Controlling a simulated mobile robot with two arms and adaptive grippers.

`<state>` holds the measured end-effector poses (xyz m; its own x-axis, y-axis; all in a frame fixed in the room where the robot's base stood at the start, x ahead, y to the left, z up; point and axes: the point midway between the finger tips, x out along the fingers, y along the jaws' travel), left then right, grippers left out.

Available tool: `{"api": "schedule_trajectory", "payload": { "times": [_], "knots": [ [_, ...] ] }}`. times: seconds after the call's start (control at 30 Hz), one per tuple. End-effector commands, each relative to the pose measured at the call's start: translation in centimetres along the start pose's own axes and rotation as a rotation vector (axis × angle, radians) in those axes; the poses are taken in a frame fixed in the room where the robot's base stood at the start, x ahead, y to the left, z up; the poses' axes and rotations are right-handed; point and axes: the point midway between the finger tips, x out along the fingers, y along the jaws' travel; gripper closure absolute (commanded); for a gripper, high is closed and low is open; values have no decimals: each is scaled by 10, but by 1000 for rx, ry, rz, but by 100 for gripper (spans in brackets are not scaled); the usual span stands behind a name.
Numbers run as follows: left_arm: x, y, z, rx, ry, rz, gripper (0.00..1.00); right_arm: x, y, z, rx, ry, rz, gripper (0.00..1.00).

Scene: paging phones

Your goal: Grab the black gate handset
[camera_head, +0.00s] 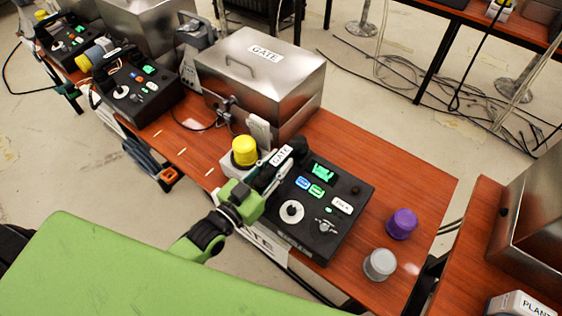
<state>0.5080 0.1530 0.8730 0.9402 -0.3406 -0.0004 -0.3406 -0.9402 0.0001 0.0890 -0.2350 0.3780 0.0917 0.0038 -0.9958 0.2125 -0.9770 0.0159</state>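The black gate handset (298,147), with a white GATE label, lies along the left side of a black paging console (328,238) on the wooden table. My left gripper (268,178) comes in from the lower left, at the near end of the handset, and overlaps it in the view. The gripper hides that end, and I cannot tell whether its fingers are closed on it. My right gripper is not in view.
A yellow-capped item (245,151) stands just left of the handset. A steel GATE box (292,88) stands behind it. A purple cup (402,223) and a grey cup (381,264) stand right of the console. Another console (137,93) is at the upper left.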

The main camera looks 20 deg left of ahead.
Motion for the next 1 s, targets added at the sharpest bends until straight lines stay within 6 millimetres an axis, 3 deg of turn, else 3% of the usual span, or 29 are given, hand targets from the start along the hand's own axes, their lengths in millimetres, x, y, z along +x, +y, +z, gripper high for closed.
{"api": "schedule_trajectory", "payload": {
  "times": [0.43, 0.67, 0.93, 1.0],
  "knots": [
    [0, 0, -6, 0, 4, 0, 100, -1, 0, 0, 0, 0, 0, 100],
    [0, 0, -37, 0, 8, 0, 100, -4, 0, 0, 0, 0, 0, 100],
    [-52, 8, -93, 1, 3, 0, 100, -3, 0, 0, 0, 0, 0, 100],
    [-69, 11, -96, 0, -2, 1, 100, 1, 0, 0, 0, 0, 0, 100]
  ]
}}
